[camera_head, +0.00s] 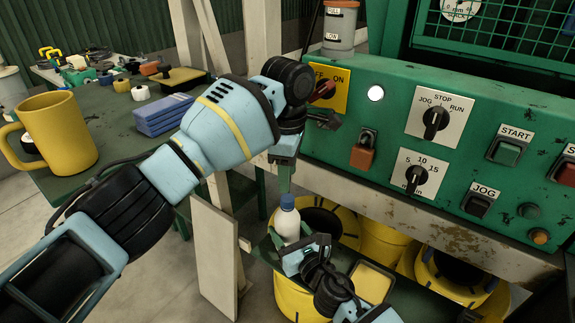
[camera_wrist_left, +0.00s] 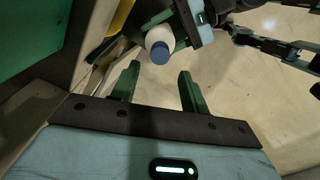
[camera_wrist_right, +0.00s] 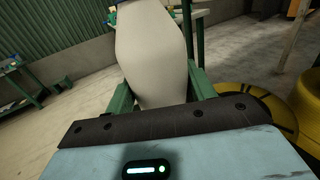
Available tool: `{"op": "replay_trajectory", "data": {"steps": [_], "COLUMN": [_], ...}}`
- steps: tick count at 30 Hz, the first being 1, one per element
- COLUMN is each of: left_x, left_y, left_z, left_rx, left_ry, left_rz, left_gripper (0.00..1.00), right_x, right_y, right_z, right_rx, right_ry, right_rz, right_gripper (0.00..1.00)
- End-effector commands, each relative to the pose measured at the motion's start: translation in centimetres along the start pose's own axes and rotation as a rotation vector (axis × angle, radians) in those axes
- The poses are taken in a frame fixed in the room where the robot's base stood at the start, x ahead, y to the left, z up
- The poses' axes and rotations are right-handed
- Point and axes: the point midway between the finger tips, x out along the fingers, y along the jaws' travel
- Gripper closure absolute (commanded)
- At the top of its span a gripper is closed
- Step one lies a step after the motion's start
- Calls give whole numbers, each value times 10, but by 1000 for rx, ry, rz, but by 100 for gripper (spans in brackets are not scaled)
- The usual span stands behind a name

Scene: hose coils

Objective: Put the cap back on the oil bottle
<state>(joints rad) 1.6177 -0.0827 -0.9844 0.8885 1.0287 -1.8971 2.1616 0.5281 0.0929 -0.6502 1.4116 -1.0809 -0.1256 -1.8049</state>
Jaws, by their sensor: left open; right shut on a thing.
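The white oil bottle (camera_head: 286,226) stands upright below the control panel, with the blue cap (camera_head: 287,201) sitting on its top. My right gripper (camera_head: 292,238) is shut around the bottle's body; its two green fingers press either side of the white bottle (camera_wrist_right: 152,55) in the right wrist view. My left gripper (camera_head: 284,178) is open and empty just above the cap, fingers pointing down. In the left wrist view the cap (camera_wrist_left: 160,52) lies just beyond the open fingertips, apart from them. How tightly the cap sits on the neck cannot be told.
A green control panel (camera_head: 385,130) with knobs and buttons stands close on the right. A yellow mug (camera_head: 60,130) and blue blocks (camera_head: 162,115) stand on the table at left. A yellow tray (camera_head: 373,278) lies beside my right gripper. Yellow hose coils (camera_head: 385,240) lie below.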

Motion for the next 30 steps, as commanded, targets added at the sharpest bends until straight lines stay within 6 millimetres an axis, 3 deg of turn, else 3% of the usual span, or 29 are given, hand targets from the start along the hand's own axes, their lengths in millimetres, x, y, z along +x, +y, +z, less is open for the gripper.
{"op": "replay_trajectory", "data": {"steps": [6,13,26,30], "left_x": [33,59,66,66], "left_y": [0,0,0,0], "left_z": [-1,0,0,0], "left_rx": [-1,0,0,0], "left_ry": [1,1,1,1], "left_rz": [-2,-2,-1,-1], "left_gripper": [55,55,55,72], "right_x": [0,0,0,0], "right_y": [0,0,0,0], "right_z": [-1,-1,-1,-1], "right_rx": [1,1,1,1], "right_ry": [1,1,1,1], "right_rz": [0,0,0,0], "right_gripper": [100,100,100,100]}}
